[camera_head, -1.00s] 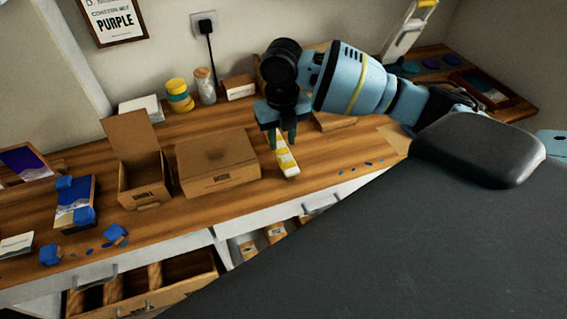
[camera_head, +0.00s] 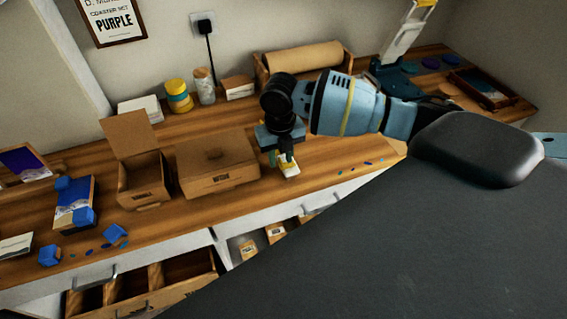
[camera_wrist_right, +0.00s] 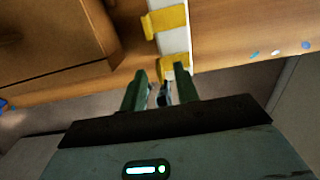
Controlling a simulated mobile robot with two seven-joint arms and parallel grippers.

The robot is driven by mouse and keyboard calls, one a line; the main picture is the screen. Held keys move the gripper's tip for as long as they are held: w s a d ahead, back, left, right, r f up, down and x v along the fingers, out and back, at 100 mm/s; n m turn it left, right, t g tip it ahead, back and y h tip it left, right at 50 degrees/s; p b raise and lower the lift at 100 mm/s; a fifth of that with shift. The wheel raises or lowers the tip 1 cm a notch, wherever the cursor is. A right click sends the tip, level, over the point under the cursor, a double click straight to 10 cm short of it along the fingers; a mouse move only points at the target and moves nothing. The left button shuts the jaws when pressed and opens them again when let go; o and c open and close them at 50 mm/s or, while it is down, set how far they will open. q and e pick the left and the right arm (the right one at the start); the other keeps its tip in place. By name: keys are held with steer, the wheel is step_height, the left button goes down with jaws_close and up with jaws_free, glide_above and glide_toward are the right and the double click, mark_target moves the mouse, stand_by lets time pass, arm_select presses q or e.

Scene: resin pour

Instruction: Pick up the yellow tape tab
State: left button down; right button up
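A white strip with yellow tape tabs lies at the front edge of the wooden worktop, and it shows in the head view (camera_head: 290,170) and the right wrist view (camera_wrist_right: 173,40). In the wrist view one yellow tab (camera_wrist_right: 167,20) crosses the strip farther off. Another yellow tab (camera_wrist_right: 178,64) is at the strip's near end, close to my fingertips. My right gripper (camera_head: 282,158) is over the strip. In the wrist view its green fingers (camera_wrist_right: 160,74) are apart, with no tab clearly held between them. My left gripper is out of view.
A closed cardboard box (camera_head: 217,164) stands just left of my right gripper, with an open box (camera_head: 143,184) beyond it. Small coloured pieces (camera_head: 367,163) lie to the right. Open drawers (camera_head: 190,268) stick out below the worktop.

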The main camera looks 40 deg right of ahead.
mark_target(280, 160)
steer(key=shift+f, duration=0.1)
jaws_close()
stand_by(0.5)
steer(key=shift+r, duration=0.65)
step_height(280, 160, up, 2)
steer(key=shift+r, duration=0.1)
steer(key=s+a+r, duration=0.1)
steer(key=s+a, duration=0.7)
steer(key=a, duration=0.5)
steer(key=shift+s+a+r, duration=0.2)
steer(key=shift+a+r, duration=0.05)
steer(key=shift+a, duration=0.05)
